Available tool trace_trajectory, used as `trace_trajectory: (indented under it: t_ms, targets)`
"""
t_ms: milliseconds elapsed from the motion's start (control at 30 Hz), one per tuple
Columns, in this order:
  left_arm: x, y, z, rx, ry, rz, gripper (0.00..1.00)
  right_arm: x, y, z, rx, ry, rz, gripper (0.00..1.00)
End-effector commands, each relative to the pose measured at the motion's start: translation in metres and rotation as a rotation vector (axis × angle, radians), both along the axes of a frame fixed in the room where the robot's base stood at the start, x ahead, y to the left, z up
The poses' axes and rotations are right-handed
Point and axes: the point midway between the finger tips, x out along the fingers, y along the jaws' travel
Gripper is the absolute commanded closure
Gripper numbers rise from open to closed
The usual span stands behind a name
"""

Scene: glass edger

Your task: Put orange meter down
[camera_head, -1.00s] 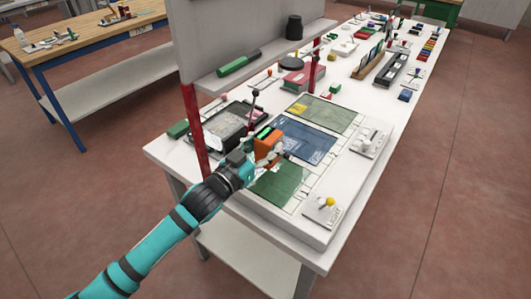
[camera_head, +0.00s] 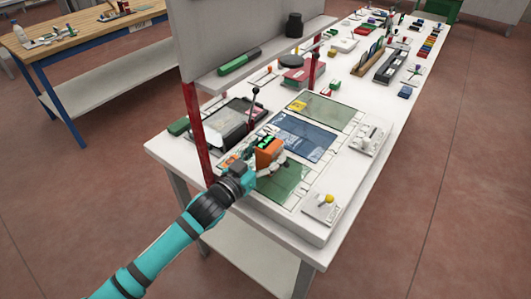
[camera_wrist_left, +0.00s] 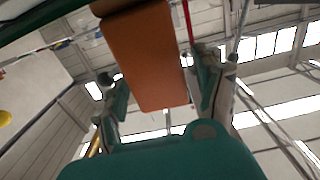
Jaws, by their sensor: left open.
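The orange meter (camera_head: 268,154) has a lit green display on its upper face. It sits at the near end of the white bench, between the blue glass sheet (camera_head: 304,137) and the green glass sheet (camera_head: 282,184). My left gripper (camera_head: 262,167) is open around the lower part of the meter. In the left wrist view the meter's orange body (camera_wrist_left: 148,58) lies between the two spread fingers (camera_wrist_left: 160,92), with a gap on the left side. The meter's underside is hidden, so I cannot tell whether it touches the bench. My right gripper is not in view.
A dark tray (camera_head: 235,122) lies behind the meter. A yellow-knobbed switch box (camera_head: 322,207) and a white lever box (camera_head: 369,140) stand to the right.

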Motion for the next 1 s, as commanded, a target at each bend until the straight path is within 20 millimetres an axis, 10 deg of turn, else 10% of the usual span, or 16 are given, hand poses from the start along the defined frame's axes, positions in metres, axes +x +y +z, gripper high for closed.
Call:
trace_trajectory:
  t_ms: [267,1000]
  targets:
    - [-0.009,0.007,-0.003,0.002,0.001,0.0,0.3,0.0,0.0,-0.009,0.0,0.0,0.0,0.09]
    - [-0.134,0.097,0.006,0.001,0.002,0.001,0.3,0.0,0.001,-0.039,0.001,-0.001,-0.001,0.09]
